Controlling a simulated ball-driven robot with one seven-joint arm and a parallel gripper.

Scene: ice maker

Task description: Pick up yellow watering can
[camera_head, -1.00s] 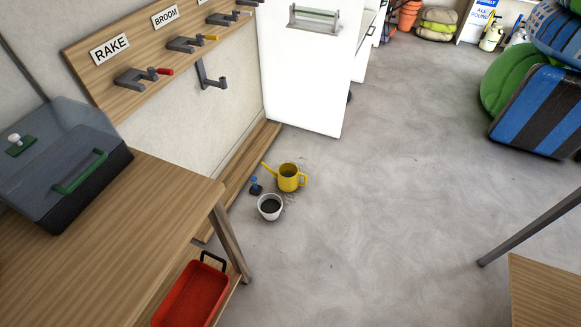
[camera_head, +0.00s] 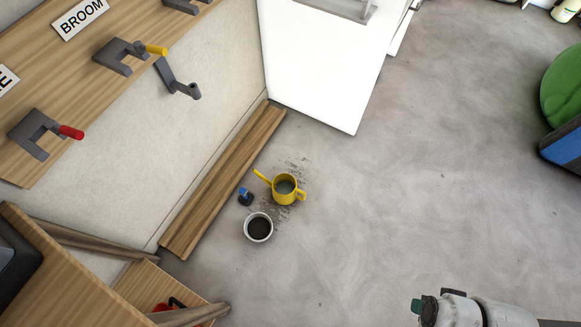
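The yellow watering can (camera_head: 285,196) stands upright on the grey floor near the middle of the view. Its spout points up and left, and its handle is on the right side. Its open top shows a dark grey-green inside. Part of my arm shows at the bottom right edge, well apart from the can. My gripper's fingers cannot be made out there, so I cannot see whether it holds anything.
A white pot with dark filling (camera_head: 258,228) and a small blue-and-black object (camera_head: 245,197) stand close to the can. A wooden board (camera_head: 222,180) runs along the wall. A white cabinet (camera_head: 318,70) stands behind. The floor (camera_head: 430,190) to the right is clear.

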